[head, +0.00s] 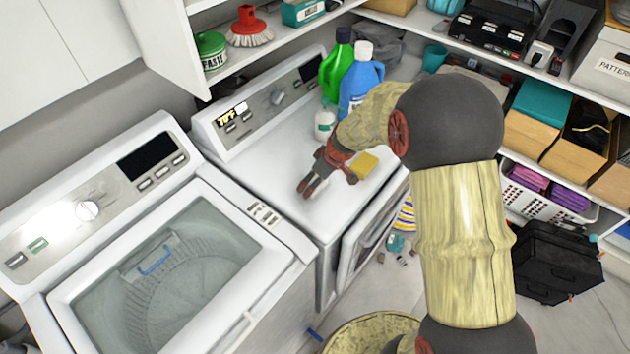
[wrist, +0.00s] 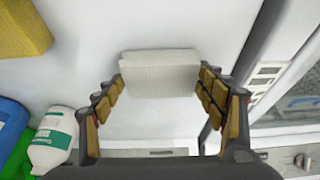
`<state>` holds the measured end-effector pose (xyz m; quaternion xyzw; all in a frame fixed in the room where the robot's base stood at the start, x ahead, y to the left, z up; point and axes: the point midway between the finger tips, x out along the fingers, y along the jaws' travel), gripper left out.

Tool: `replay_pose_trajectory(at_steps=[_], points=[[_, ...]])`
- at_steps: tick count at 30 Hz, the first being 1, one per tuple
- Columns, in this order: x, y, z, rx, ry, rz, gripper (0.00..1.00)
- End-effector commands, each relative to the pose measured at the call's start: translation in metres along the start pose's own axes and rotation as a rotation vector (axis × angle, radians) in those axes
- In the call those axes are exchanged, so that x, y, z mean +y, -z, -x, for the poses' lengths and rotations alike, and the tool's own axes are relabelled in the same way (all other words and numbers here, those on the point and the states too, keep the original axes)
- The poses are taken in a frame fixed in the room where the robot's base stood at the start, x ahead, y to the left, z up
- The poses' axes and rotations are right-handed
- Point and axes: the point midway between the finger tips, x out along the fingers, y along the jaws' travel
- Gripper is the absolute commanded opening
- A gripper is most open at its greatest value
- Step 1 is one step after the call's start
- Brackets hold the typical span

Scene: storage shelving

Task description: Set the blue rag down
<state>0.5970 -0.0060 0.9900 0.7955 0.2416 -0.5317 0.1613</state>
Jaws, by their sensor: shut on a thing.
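My gripper (wrist: 160,82) has its two padded fingers on either side of a pale, off-white block-like thing (wrist: 160,72), which spans between the fingertips. In the head view my gripper (head: 326,182) is low over the white top of the dryer (head: 290,213), left of a yellow sponge (head: 365,166). The held thing is hard to make out there against the white top. I cannot tell whether it touches the surface. The sponge also shows in the wrist view (wrist: 24,28), apart from the fingers. No clearly blue rag shows in either view.
A green bottle (head: 336,67), a blue bottle (head: 361,83) and a small white bottle (head: 325,122) stand at the back of the dryer. The washer (head: 285,236) is at left. Shelves with boxes are at right. The dryer top in front of the bottles has free room.

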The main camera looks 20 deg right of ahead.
Motion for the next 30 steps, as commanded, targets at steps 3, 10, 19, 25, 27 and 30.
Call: replay_pose_trajectory(at_steps=[3,10,19,25,27,30], points=[[0.000,-0.002,-0.004,0.000,0.000,0.000,0.44],[0.000,-0.001,-0.002,0.000,0.000,0.000,0.84],[0.000,-0.001,-0.002,0.000,0.000,0.000,0.89],[0.000,0.000,0.001,-0.001,0.001,0.000,0.89],[0.001,0.002,0.007,0.002,-0.001,0.000,0.89],[0.001,0.002,0.024,0.003,-0.002,0.000,0.89]])
